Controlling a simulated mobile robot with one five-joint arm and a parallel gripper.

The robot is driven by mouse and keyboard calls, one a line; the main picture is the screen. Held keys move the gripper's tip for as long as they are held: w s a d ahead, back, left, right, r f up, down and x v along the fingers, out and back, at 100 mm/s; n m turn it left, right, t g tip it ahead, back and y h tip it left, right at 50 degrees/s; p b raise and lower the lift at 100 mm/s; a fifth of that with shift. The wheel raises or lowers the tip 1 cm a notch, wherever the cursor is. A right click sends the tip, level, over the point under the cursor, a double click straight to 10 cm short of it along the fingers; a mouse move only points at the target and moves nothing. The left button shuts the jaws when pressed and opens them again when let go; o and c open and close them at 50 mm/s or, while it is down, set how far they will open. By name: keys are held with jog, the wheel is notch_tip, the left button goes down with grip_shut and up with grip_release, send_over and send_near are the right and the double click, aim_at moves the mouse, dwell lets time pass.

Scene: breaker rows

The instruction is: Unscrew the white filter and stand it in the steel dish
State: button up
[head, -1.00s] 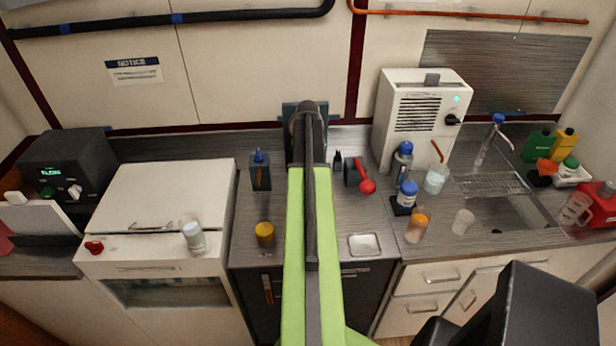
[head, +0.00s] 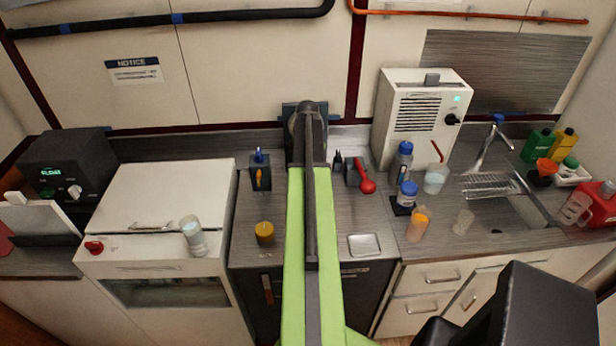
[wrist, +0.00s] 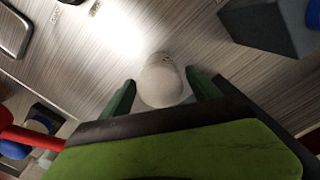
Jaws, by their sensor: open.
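The white filter (wrist: 161,80) shows in the wrist view as a pale rounded cylinder between the two dark green fingers. My gripper (wrist: 160,88) is open, with one finger on each side of it; I cannot tell whether either finger touches it. In the head view my arm hides the filter and the fingers. The steel dish (head: 364,245) is a shallow square tray on the counter, right of my arm near the front edge, and it looks empty. A metal rim at the upper left of the wrist view may be this dish.
A dark holder (head: 260,176) and a yellow-lidded jar (head: 264,233) stand left of my arm. A red-ended tool (head: 367,186), a blue-capped jar (head: 406,194) and an orange-topped vial (head: 418,224) stand to the right. Counter around the dish is mostly clear.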

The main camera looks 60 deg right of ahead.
jog(key=m, duration=1.2)
jog(key=c, duration=1.3)
jog(key=n, duration=0.3)
jog(key=shift+n, duration=0.4)
jog(key=shift+r, duration=0.1)
jog(key=shift+r+p, duration=2.45)
jog(key=shift+p, duration=0.1)
